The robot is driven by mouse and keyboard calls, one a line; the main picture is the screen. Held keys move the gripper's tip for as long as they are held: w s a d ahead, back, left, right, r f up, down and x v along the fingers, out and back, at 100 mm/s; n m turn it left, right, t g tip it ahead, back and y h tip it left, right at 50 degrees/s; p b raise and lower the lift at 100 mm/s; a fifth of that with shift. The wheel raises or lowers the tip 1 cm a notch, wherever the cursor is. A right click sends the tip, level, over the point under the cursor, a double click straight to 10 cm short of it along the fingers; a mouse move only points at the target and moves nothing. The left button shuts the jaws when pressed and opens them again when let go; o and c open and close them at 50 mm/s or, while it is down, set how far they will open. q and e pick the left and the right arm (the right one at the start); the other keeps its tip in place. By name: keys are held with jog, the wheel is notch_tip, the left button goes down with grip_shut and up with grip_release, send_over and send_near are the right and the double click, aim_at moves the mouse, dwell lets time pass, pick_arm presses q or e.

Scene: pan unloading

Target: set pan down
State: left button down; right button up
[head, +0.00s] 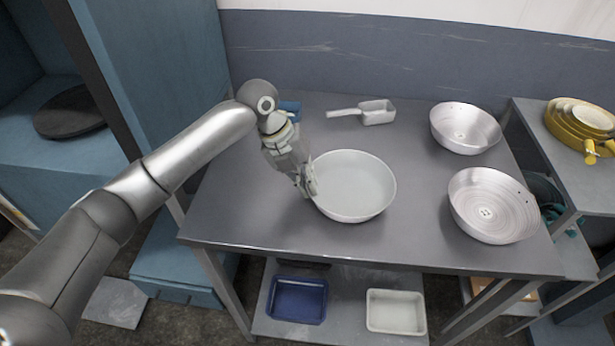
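A round, pale grey-white pan (355,187) is at the middle of the steel table (270,222) in the head view. My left gripper (309,187) reaches down from the left and is at the pan's left rim. Its fingers appear closed on that rim, though the fingertips are small and partly hidden. The pan looks level and empty. It is at or very near the tabletop; I cannot tell whether its base touches. My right gripper is not in view.
Two metal bowls (465,128) (493,206) stand on the table's right side. A grey scoop (376,112) lies at the back, and a blue item (290,107) is partly hidden by my arm. Blue (297,299) and white (395,311) trays sit on the lower shelf. The table's front-left is clear.

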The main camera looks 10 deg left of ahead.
pick_arm(q)
jog(key=c, duration=2.1)
grip_release()
jog(key=shift+f, duration=0.1)
jog(key=o, duration=0.5)
jog(key=shift+c, duration=0.2)
jog(key=b+v, duration=0.1)
jog(key=v, duration=1.1)
